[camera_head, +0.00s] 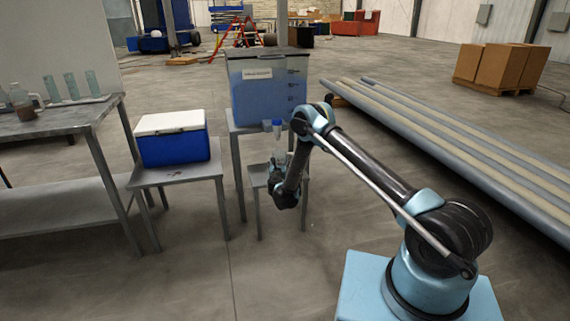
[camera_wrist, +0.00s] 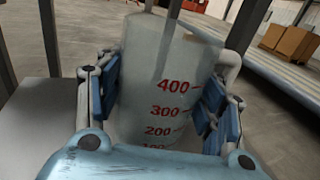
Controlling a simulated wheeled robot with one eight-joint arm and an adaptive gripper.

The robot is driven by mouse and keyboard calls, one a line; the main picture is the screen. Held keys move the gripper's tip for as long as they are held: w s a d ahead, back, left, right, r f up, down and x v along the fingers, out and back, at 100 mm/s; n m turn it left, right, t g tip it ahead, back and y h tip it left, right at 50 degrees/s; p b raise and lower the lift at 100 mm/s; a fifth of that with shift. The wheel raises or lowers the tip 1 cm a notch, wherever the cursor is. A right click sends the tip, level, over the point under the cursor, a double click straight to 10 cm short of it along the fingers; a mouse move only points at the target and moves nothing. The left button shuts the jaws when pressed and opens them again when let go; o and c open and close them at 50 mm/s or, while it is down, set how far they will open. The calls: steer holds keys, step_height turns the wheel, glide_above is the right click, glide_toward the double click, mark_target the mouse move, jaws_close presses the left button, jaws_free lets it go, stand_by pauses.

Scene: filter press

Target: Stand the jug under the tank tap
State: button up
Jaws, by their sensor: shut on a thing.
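A clear jug (camera_wrist: 165,95) with red marks up to 400 fills the middle of the wrist view, its handle on the right. My gripper (camera_wrist: 160,105) is shut on it, with blue pads on both sides of its wall. In the head view my gripper (camera_head: 281,178) is at the low stool in front of the tank, largely hiding the jug. The tank (camera_head: 262,95) holds blue liquid and stands on a taller stand. Its tap (camera_head: 277,125) has a blue top and is just above my gripper. I cannot tell whether the jug touches the low stool (camera_head: 257,178).
A blue cooler (camera_head: 174,146) with a white lid sits on a stand left of the tank. A metal table (camera_head: 60,119) with glasses and a jug of dark liquid (camera_head: 22,102) is at far left. Long pipes (camera_head: 450,145) lie on the right.

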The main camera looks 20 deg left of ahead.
steer(key=shift+s+a, duration=0.55)
steer(key=shift+a, duration=0.15)
steer(key=o, duration=1.2)
steer(key=shift+w+d+f, duration=0.1)
steer(key=shift+w+d, duration=0.05)
steer(key=shift+d, duration=0.1)
steer(key=shift+c, duration=0.2)
steer(key=shift+w+d, duration=0.1)
